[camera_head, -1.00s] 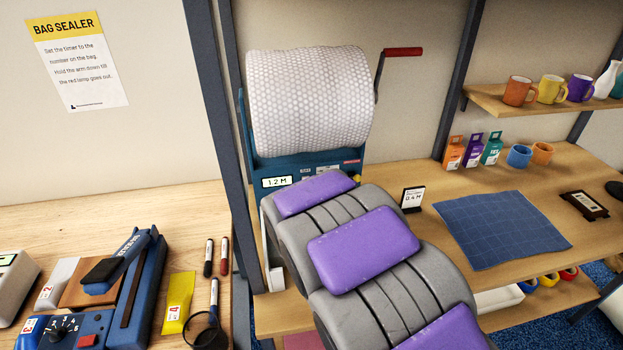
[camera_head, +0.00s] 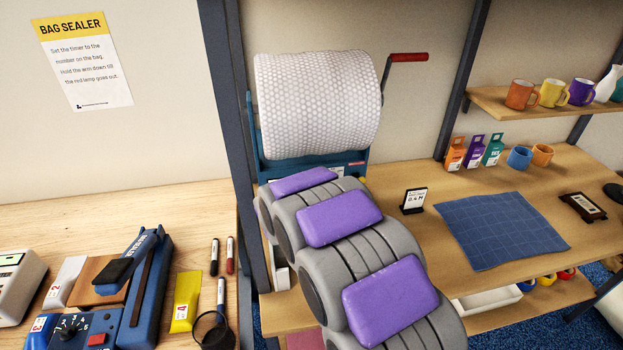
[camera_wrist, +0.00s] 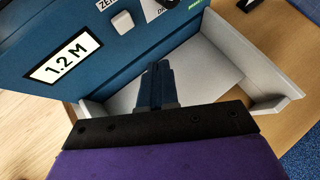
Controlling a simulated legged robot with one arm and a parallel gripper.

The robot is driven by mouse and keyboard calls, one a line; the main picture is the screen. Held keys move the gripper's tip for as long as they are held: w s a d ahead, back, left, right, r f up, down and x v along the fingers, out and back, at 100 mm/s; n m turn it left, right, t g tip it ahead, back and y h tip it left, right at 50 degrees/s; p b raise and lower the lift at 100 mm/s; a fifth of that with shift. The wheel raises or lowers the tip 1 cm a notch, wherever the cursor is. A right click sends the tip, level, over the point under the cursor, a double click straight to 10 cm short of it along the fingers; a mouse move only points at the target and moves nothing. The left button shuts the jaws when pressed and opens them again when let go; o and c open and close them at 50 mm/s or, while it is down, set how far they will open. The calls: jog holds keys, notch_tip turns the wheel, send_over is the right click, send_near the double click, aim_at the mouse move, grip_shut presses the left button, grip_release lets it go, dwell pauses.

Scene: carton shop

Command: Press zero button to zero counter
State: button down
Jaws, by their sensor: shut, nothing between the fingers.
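The bubble-wrap machine stands at the back of the bench, with a blue frame (camera_head: 357,160) and a large white roll (camera_head: 318,105). In the wrist view its blue front panel has a counter display (camera_wrist: 63,57) reading 1.2 M. A pale square button (camera_wrist: 122,22) sits right of the display, under a label starting "ZE", partly cut off. A second pale button (camera_wrist: 152,8) is farther right at the top edge. My gripper (camera_wrist: 158,72) is shut and empty, its tips below the buttons and seemingly apart from the panel. My arm hides the gripper and display in the head view.
A grey-white tray (camera_wrist: 268,85) lies below the panel, close to my fingers. A red crank handle (camera_head: 409,57) sticks out right of the roll. A small "0.4 M" sign (camera_head: 414,200) and a blue mat (camera_head: 500,228) are to the right.

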jog(key=shift+w+a+r+p, duration=0.1)
jog(key=shift+w+p, duration=0.8)
jog(key=shift+w, duration=0.25)
jog(key=shift+w+a+p, duration=0.1)
jog(key=shift+w+p, duration=0.75)
jog(key=shift+w, duration=0.3)
jog(key=shift+a, duration=0.2)
jog(key=shift+a, duration=0.25)
jog(key=shift+d, duration=0.3)
jog(key=shift+a, duration=0.2)
jog(key=shift+w+d+r+p, duration=0.1)
jog(key=shift+w+d+p, duration=0.15)
jog(key=shift+p, duration=0.3)
